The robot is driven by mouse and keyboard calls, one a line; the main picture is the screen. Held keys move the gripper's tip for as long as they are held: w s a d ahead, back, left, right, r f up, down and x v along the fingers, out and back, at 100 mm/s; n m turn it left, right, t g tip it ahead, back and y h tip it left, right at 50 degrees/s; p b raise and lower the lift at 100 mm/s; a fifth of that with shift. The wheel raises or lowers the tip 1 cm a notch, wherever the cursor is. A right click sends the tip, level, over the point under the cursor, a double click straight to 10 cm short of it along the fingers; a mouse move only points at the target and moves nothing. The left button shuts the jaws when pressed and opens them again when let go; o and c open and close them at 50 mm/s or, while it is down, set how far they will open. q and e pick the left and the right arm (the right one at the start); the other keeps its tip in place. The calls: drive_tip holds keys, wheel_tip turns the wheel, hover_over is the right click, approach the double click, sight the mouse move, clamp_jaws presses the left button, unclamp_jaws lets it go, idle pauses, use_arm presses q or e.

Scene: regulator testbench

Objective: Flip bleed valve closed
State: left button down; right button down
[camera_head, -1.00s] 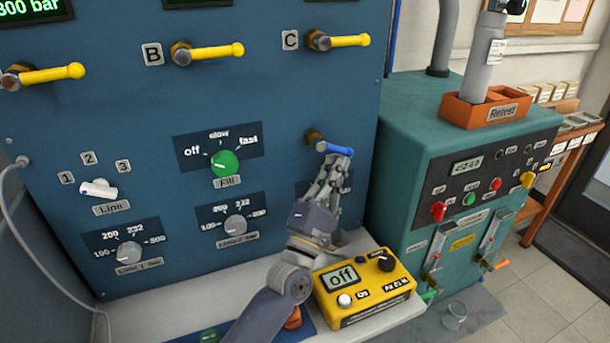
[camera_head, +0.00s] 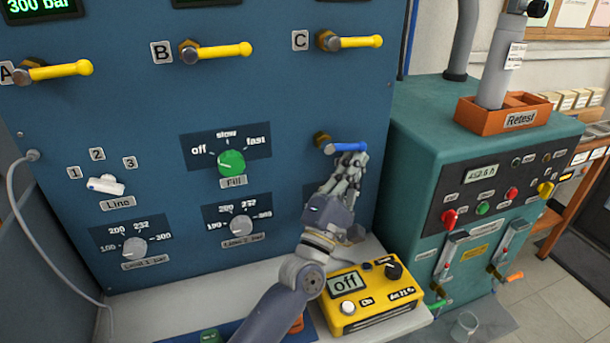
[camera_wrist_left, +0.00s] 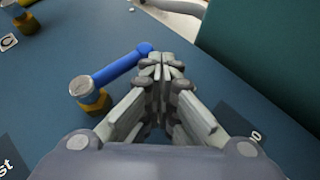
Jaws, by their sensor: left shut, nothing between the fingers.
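The bleed valve is most likely the blue lever (camera_head: 347,147) on a brass fitting, low at the right side of the blue panel (camera_head: 100,122). The lever points to the right, roughly horizontal. It also shows in the left wrist view (camera_wrist_left: 122,65), running from its brass base up to the right. My left gripper (camera_head: 350,162) is shut and empty, just below the lever's free end. In the left wrist view the closed fingertips (camera_wrist_left: 160,62) are right beside the lever's round tip; whether they touch it I cannot tell. My right gripper is not in view.
Yellow levers (camera_head: 218,50) line the panel above. A green fill knob (camera_head: 232,163) is to the left. A teal cabinet (camera_head: 420,135) stands close on the right.

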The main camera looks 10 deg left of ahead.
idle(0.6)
use_arm(q)
drive_tip(key=v, duration=1.2)
drive_tip(key=shift+r, duration=0.1)
